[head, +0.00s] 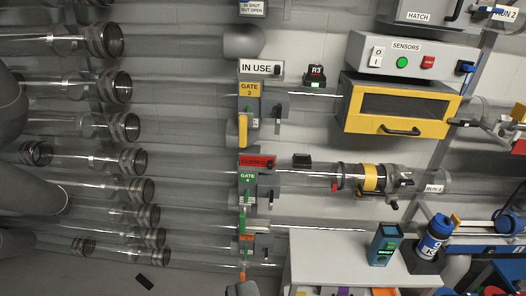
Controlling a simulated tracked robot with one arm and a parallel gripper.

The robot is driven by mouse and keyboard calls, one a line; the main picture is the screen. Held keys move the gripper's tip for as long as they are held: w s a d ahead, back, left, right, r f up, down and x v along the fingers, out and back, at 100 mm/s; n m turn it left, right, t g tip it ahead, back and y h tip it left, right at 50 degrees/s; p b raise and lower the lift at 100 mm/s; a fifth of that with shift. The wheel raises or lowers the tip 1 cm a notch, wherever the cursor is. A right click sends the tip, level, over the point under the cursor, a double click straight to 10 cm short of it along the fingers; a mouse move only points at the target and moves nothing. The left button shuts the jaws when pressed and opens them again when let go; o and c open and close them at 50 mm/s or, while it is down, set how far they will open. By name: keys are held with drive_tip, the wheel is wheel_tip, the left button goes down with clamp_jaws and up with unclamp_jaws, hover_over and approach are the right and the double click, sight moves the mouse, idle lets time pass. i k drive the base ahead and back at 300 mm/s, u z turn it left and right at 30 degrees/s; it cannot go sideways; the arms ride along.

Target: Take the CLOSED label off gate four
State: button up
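The red CLOSED label (257,161) sits across the top of gate four, just above its green GATE 4 plate (247,178). Its lettering is dark and hard to read. Gate four's grey body (264,194) stands in the row of gates at the picture's centre, on a clear tube. A green handle (242,222) shows below the plate. I cannot make out my gripper in this view, so its state and whatever it may hold are not shown.
Gate three (250,89), yellow with an IN USE sign (261,67), is above gate four; an orange-plated gate (246,239) is below. Clear tubes (190,160) run left. A yellow-framed box (402,104) and a white bench (340,262) with a blue device (384,244) stand right.

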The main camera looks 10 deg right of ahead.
sight(268, 162)
drive_tip(key=u, duration=0.05)
drive_tip(key=i, duration=0.95)
